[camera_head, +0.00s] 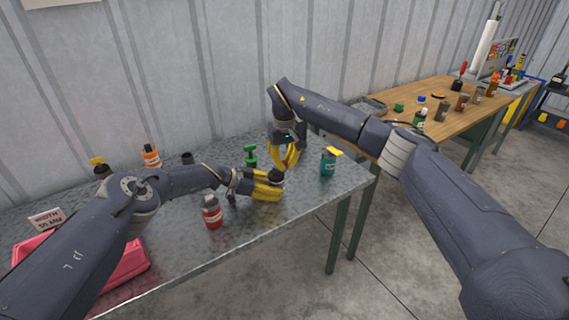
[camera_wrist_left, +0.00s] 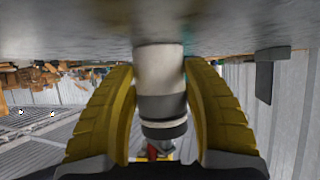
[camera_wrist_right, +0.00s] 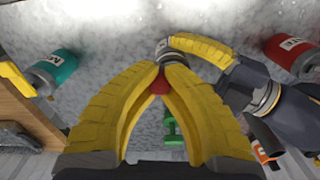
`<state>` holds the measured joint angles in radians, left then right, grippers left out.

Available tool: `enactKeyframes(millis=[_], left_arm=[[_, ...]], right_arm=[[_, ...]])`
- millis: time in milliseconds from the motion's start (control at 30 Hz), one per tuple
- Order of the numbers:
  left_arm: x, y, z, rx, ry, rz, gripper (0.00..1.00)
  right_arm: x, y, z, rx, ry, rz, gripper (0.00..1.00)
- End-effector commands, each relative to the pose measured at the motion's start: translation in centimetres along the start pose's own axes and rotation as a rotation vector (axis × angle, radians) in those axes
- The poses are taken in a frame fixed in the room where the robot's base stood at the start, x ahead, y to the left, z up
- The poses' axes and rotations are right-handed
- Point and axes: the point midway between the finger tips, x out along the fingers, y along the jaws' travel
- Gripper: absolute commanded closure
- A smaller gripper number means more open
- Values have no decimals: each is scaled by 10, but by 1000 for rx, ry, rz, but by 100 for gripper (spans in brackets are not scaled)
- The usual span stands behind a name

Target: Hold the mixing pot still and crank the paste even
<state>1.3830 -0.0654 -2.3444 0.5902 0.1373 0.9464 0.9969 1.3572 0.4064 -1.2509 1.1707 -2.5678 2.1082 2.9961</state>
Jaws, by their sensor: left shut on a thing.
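The mixing pot (camera_head: 276,175) stands on the grey metal bench. In the left wrist view the pot (camera_wrist_left: 160,75) is a pale grey cylinder with dark bands. My left gripper (camera_head: 268,190) is shut on it, one yellow finger on each side. A red crank knob (camera_wrist_right: 159,83) shows between the fingertips of my right gripper (camera_wrist_right: 161,70), which are closed around it. In the head view my right gripper (camera_head: 286,158) points down just above and behind the pot. The crank arm is mostly hidden by the fingers.
A red bottle (camera_head: 212,213) stands front left of the pot, a green pump-like item (camera_head: 250,155) behind, and a teal bottle (camera_head: 328,162) to the right. An orange bottle (camera_head: 151,157) and pink tray (camera_head: 125,262) are further left. A wooden table (camera_head: 445,118) stands beyond.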

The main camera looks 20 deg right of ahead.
Motion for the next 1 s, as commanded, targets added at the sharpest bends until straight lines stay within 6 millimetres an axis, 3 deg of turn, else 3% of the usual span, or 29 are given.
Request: enactKeyframes(millis=[800, 1000], left_arm=[[0, 0, 0, -1, 0, 0, 67], [0, 0, 0, 0, 0, 0, 67]], right_arm=[[0, 0, 1, 60, -1, -1, 100], [0, 0, 1, 60, -1, -1, 74]])
